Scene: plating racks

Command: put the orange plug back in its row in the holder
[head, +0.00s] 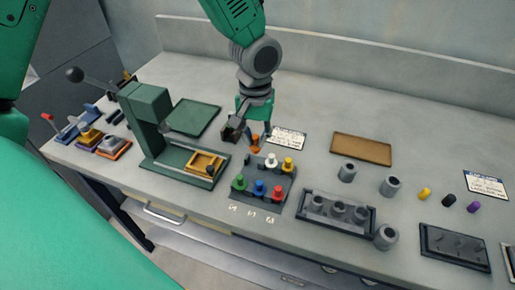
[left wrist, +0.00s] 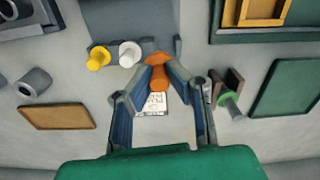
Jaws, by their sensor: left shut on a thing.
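My left gripper (head: 251,137) is shut on the orange plug (head: 255,148), at the back left of the grey holder (head: 261,174). In the left wrist view the orange plug (left wrist: 158,74) lies between the fingertips, in line with the white and yellow plugs. I cannot tell whether its lower end touches the holder. The white plug (head: 271,160) and yellow plug (head: 288,164) stand in the back row. The green plug (head: 240,182), blue plug (head: 259,188) and red plug (head: 278,193) stand in the front row. My right gripper is not in view.
A green press (head: 150,118) stands left of the holder, with a yellow tray (head: 198,160) on its base. A grey rack (head: 338,224) with cylinders stands to the right. A label card (head: 288,138) and a brown mat (head: 361,149) lie behind. The back bench is mostly clear.

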